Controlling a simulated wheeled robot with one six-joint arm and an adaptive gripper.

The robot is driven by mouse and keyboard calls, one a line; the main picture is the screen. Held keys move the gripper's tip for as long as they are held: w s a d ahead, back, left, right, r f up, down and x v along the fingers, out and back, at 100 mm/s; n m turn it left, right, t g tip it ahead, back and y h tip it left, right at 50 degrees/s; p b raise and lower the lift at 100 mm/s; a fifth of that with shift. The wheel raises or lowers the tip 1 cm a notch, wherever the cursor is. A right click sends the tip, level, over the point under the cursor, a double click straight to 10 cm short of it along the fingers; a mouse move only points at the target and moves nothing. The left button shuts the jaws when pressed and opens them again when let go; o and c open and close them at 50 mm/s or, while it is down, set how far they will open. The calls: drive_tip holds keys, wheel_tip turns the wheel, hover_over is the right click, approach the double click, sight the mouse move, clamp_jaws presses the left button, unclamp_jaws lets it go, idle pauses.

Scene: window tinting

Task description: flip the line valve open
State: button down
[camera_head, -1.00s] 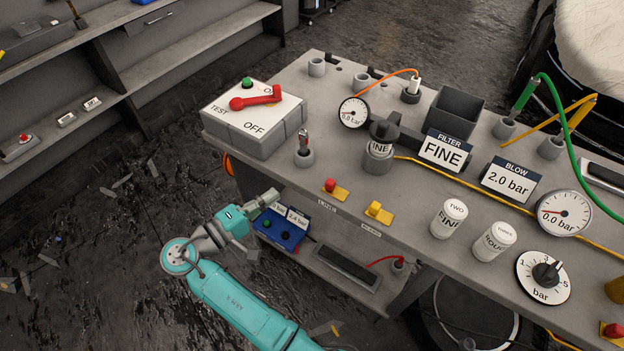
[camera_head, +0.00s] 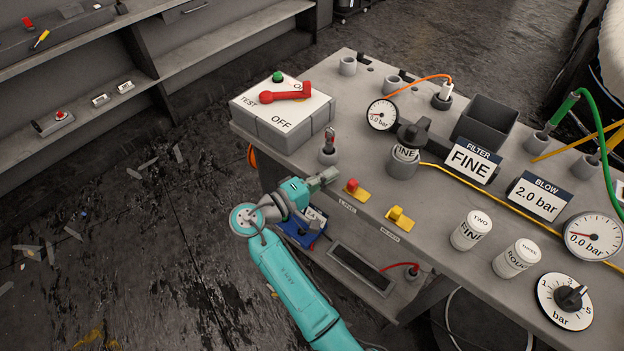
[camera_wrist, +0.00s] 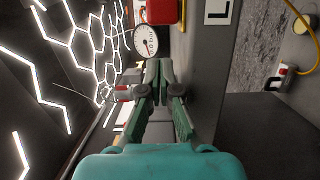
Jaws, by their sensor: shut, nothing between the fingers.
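A small red-topped valve (camera_head: 352,187) on a yellow base sits at the table's front edge, above a small label too small to read fully. A similar yellow valve (camera_head: 400,217) is to its right. In the wrist view a red block (camera_wrist: 162,10), likely the red valve, shows at the top, beside a label (camera_wrist: 218,12) starting with "L". My gripper (camera_head: 330,178) is at the table's front edge, just left of the red valve and apart from it. Its fingers (camera_wrist: 158,72) are shut and empty. The round gauge (camera_head: 382,115) reads 0.0 bar.
A box with a red lever (camera_head: 286,93), marked TEST and OFF, stands at the table's left. A holder with a small upright tool (camera_head: 328,148) is just behind my gripper. The filter housing (camera_head: 404,155) and white canisters (camera_head: 472,231) stand further right.

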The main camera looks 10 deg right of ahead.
sight(352, 188)
drive_tip(key=shift+s+d, duration=0.45)
drive_tip(key=shift+s, duration=0.15)
drive_tip(key=shift+s+d, duration=0.4)
drive_tip(key=shift+s, duration=0.2)
drive_tip(key=shift+s+d, duration=0.55)
drive_tip(key=shift+s, duration=0.2)
drive_tip(key=shift+s+d, duration=0.5)
drive_tip(key=shift+s, duration=0.25)
drive_tip(key=shift+w, duration=0.1)
